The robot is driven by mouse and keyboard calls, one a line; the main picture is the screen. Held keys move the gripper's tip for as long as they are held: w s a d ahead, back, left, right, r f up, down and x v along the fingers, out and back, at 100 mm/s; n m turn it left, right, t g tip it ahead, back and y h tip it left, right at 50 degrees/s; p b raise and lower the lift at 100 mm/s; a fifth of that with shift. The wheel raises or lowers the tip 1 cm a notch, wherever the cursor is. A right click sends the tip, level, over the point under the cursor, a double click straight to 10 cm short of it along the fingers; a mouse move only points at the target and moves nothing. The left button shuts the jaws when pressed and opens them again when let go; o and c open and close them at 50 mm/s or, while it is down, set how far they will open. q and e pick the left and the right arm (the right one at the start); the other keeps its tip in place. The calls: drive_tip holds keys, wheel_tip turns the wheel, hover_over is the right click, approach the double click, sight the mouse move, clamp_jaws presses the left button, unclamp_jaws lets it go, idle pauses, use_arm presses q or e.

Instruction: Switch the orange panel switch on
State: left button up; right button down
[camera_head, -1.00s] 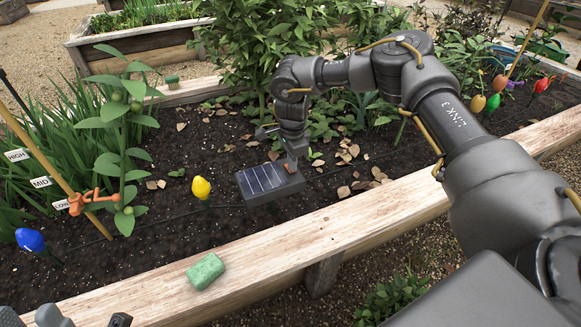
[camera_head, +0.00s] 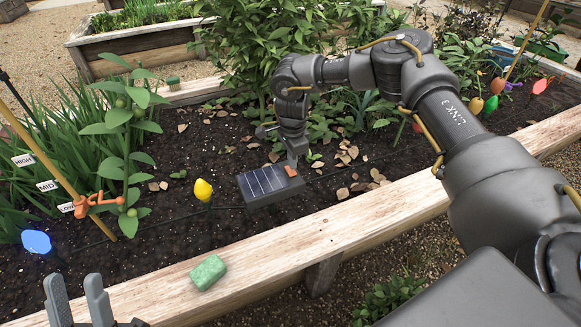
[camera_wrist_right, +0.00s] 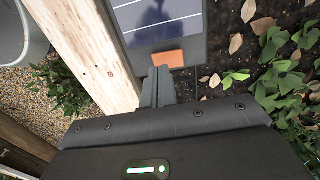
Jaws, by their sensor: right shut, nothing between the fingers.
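The small solar panel box (camera_head: 262,183) stands over the soil behind the front plank, with the orange switch (camera_head: 291,171) at its right end. My right gripper (camera_head: 293,163) is shut and empty, its tips beside the switch. In the right wrist view, the closed fingertips (camera_wrist_right: 159,70) are just at the near edge of the orange switch (camera_wrist_right: 167,58); I cannot tell if they touch it. The panel (camera_wrist_right: 155,18) lies beyond. My left gripper (camera_head: 77,292) is open and empty at the bottom left, in front of the plank.
A green sponge-like block (camera_head: 208,272) lies on the front plank (camera_head: 330,240). Blue (camera_head: 37,242) and yellow (camera_head: 203,190) bulb lights stand in the soil left of the panel.

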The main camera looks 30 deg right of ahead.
sight(292, 173)
drive_tip(key=shift+r+p, duration=0.55)
drive_tip(key=shift+r, duration=0.15)
drive_tip(key=shift+r+p, duration=0.7)
drive_tip(key=shift+p, duration=0.05)
drive_tip(key=shift+r+p, duration=0.65)
drive_tip(key=shift+r, duration=0.05)
use_arm(q)
drive_tip(key=w+d+f+m+g+y, duration=0.1)
drive_tip(key=w+d+f+g+y, duration=0.1)
drive_tip(key=d+f+g, duration=0.2)
drive_tip(key=shift+w+d+f+g+p, duration=0.35)
drive_tip(key=shift+f+g, duration=1.3)
drive_tip(key=shift+g, duration=0.85)
use_arm(e)
drive_tip(key=shift+r, duration=0.25)
drive_tip(key=shift+a, duration=0.1)
